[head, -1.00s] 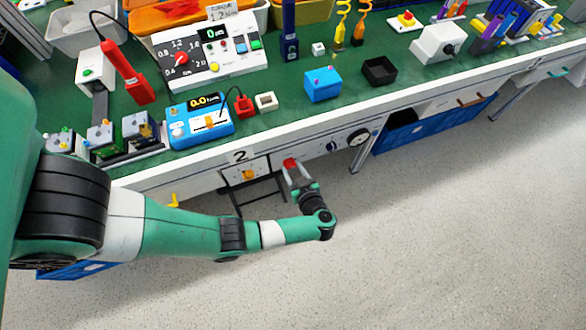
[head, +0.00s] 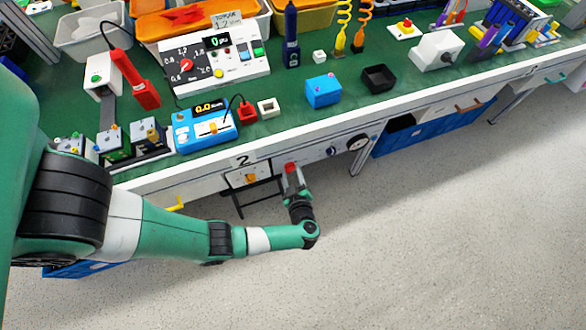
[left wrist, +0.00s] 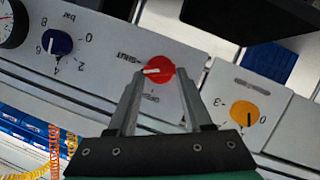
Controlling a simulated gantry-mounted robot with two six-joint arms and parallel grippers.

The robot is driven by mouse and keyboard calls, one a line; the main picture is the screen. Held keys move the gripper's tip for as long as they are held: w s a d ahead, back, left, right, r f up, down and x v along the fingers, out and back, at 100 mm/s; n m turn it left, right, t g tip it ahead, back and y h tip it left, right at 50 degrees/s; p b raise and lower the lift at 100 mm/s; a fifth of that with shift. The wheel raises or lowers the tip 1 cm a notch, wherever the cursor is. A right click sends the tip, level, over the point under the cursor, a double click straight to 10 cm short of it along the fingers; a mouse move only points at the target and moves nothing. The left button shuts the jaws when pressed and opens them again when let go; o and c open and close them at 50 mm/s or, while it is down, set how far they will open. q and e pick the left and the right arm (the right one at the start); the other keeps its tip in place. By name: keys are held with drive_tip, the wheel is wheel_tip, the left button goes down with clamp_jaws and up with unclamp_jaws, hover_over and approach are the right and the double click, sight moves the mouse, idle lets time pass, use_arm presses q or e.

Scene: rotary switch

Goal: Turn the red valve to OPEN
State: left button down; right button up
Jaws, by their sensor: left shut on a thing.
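The red valve (head: 291,167) is a round knob on the white front panel under the bench edge. In the left wrist view the red valve (left wrist: 160,74) has a white pointer aimed left, toward a small label that is upside down there. A second small label sits below the knob, too blurred to read surely. My left gripper (left wrist: 159,70) is shut on the red valve, one finger on each side; it also shows in the head view (head: 292,175). My right gripper is in neither view.
An orange knob (left wrist: 243,112) sits on the neighbouring panel. A dark blue knob (left wrist: 57,42) with a bar scale and a gauge (left wrist: 10,24) are on the other side. The green bench top (head: 300,120) above carries several devices. The floor in front is clear.

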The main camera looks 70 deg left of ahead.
use_arm(q)
drive_tip(key=shift+s+f+n+t, duration=0.2)
drive_tip(key=shift+n+t, duration=0.4)
drive_tip(key=shift+n, duration=0.4)
drive_tip(key=shift+s+f+n+t+y+b, duration=0.1)
drive_tip(key=shift+f+n+t+y+b, duration=0.1)
drive_tip(key=shift+n+t+y+b, duration=0.5)
drive_tip(key=n+b, duration=0.2)
drive_tip(key=n+t+b, duration=0.1)
drive_tip(key=n, duration=0.1)
drive_tip(key=shift+s+f+y+b, duration=0.15)
drive_tip(key=shift+f+y+b, duration=0.15)
drive_tip(key=shift+f+b, duration=0.1)
drive_tip(key=shift+n+t+y+b, duration=0.3)
drive_tip(key=shift+n+t+b, duration=0.1)
drive_tip(key=shift+n+b, duration=1)
drive_tip(key=shift+b, duration=0.05)
drive_tip(key=shift+r, duration=0.1)
drive_tip(key=shift+c, duration=1.6)
unclamp_jaws()
